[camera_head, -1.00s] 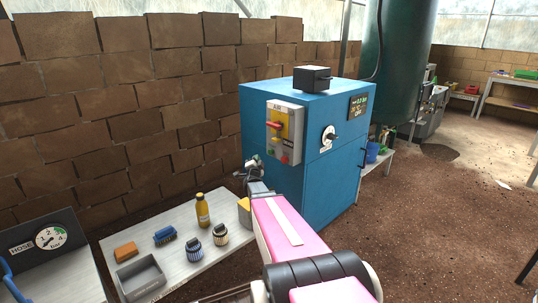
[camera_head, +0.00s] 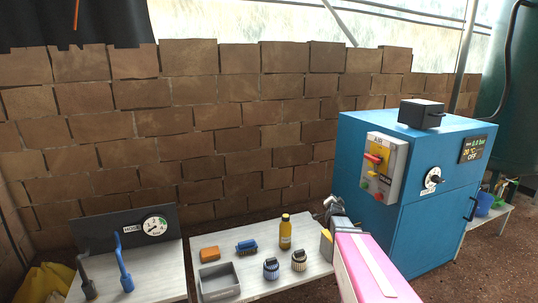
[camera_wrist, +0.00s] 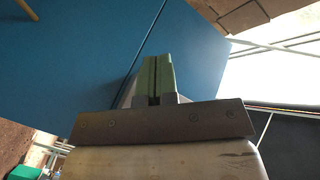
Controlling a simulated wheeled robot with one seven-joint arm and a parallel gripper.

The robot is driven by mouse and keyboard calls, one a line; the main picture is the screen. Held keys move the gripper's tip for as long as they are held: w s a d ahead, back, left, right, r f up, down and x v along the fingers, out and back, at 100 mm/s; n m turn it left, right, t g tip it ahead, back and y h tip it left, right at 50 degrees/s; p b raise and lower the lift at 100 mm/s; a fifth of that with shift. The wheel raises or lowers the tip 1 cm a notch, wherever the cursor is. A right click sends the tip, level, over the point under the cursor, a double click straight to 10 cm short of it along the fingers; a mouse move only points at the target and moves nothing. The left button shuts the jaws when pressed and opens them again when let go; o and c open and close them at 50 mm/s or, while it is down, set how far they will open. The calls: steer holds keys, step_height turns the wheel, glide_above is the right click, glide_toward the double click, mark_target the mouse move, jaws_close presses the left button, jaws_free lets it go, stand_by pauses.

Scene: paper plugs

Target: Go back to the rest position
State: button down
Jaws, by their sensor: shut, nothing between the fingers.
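My gripper (camera_wrist: 155,78) is shut and empty in the wrist view, its two green-lined fingers pressed together. Behind them the wrist view shows the blue cabinet (camera_wrist: 95,60), with the gap to it hard to judge. In the head view my pink arm reaches up from the lower right, and my gripper (camera_head: 334,208) is small at its end. It appears in front of the wall, left of the blue cabinet (camera_head: 425,215) and over the right end of the white table (camera_head: 260,283). Its fingers are too small to make out there.
The white table holds an orange brush (camera_head: 210,253), a blue brush (camera_head: 246,246), a yellow bottle (camera_head: 285,232), two round brushes and a grey tray (camera_head: 218,283). A hose gauge board (camera_head: 125,228) stands at left. A black box (camera_head: 421,113) sits on the cabinet.

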steer(key=s+a+f+n+g+y, duration=0.3)
steer(key=s+a+f+n+g, duration=0.2)
steer(key=s+a, duration=0.3)
steer(key=s+a+f+n+g, duration=0.1)
steer(key=s+a+n+g, duration=0.1)
steer(key=s, duration=0.5)
steer(key=s+a+f+n+g, duration=0.1)
steer(key=s+a+n+g, duration=0.1)
steer(key=s+g, duration=0.3)
steer(key=s+a+f+n+g, duration=0.1)
steer(key=s+g, duration=0.3)
steer(key=s, duration=0.7)
steer(key=shift+a+f+n+y, duration=0.2)
steer(key=shift+a+n+y, duration=0.2)
steer(key=shift+a+n, duration=0.35)
